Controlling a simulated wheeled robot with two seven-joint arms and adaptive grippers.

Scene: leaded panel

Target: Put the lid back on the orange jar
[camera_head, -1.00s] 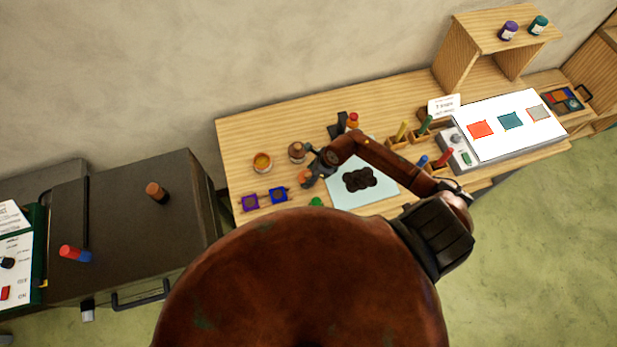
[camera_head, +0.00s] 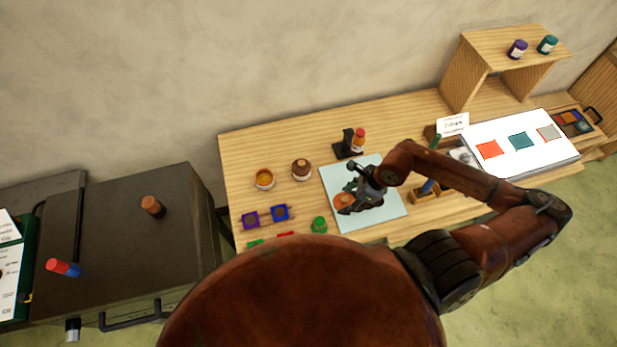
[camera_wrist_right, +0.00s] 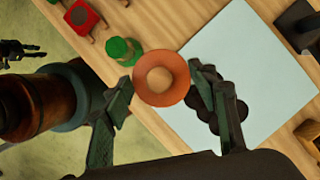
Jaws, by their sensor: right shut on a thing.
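The orange jar (camera_head: 264,181) stands without a lid near the left of the wooden bench, its orange contents showing. My right gripper (camera_head: 352,196) is shut on the orange lid (camera_head: 343,202) above the pale blue mat, to the right of the jar and nearer the front. In the right wrist view the round lid (camera_wrist_right: 161,82), with its knob facing the camera, sits between the fingertips. My left gripper is not in view.
A brown-topped jar (camera_head: 301,171) stands just right of the orange jar. Blue (camera_head: 280,213) and purple (camera_head: 250,220) pieces and a green object (camera_head: 319,225) lie in front.

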